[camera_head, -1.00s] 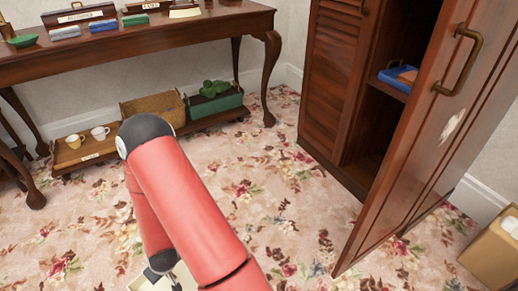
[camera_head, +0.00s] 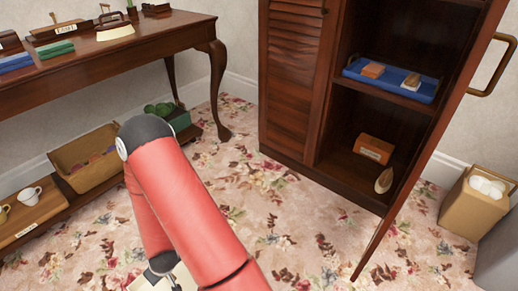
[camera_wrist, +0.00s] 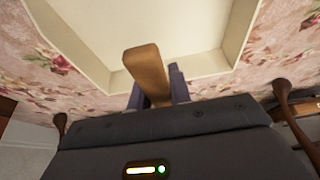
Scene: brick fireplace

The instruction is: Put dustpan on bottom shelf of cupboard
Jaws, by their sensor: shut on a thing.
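In the wrist view my gripper (camera_wrist: 160,92) is shut on the wooden handle (camera_wrist: 147,70) of the cream dustpan (camera_wrist: 235,48), held out over the floral carpet. In the head view only a small cream part of the dustpan (camera_head: 147,283) shows at the bottom edge, mostly hidden by my red arm. The dark wood cupboard (camera_head: 291,75) stands right of centre with its right door (camera_head: 437,130) open. Its bottom shelf (camera_head: 345,185) bears a brown labelled box (camera_head: 374,148) and a pale, pointed small object (camera_head: 383,180); the shelf's left part is bare.
The upper shelf holds a blue tray (camera_head: 362,77) with small items. The open door juts forward over the carpet. A cardboard bin (camera_head: 475,205) with white round things stands at the right. A long table (camera_head: 170,40) with a low, laden shelf stands left. Carpet before the cupboard is clear.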

